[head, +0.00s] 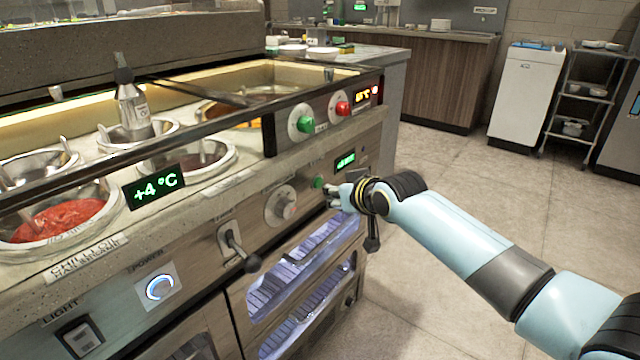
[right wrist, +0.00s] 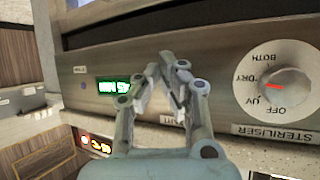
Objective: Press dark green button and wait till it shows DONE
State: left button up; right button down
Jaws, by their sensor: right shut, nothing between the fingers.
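A small green button (head: 318,183) sits on the front panel of the counter in the head view, below and left of a small green-lit display (head: 345,160). My right gripper (head: 333,190) is shut and empty, with its fingertips at the panel just right of the button. I cannot tell whether they touch it. In the right wrist view the shut fingers (right wrist: 163,75) point at the panel beside the display (right wrist: 117,86), which seems to read a number of minutes. The button is not clear there, perhaps hidden by the fingers. My left gripper is not in view.
A steriliser dial (right wrist: 275,86) is beside the fingers; it also shows in the head view (head: 281,206). A larger green knob (head: 305,124) and a red knob (head: 342,108) are above. A lever handle (head: 238,248) sticks out at lower left. The floor at right is clear.

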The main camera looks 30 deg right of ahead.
dwell(0.5)
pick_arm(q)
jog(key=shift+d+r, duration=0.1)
pick_arm(e)
jog(key=shift+w+a, duration=0.15)
jog(key=shift+w, duration=0.2)
jog(key=shift+w+a, duration=0.2)
jog(key=shift+w, duration=0.25)
dwell(0.5)
dwell(0.4)
pick_arm(q)
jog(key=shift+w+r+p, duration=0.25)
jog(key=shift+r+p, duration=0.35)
jog(key=shift+p, duration=0.1)
pick_arm(e)
jog(key=shift+s+d, duration=0.35)
jog(key=shift+s, duration=0.45)
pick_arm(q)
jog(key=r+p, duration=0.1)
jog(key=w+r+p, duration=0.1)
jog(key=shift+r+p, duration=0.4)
pick_arm(e)
jog(key=s, duration=0.1)
jog(key=s+d, duration=0.1)
jog(key=s, duration=0.1)
jog(key=s+d, duration=0.1)
jog(key=shift+s, duration=0.35)
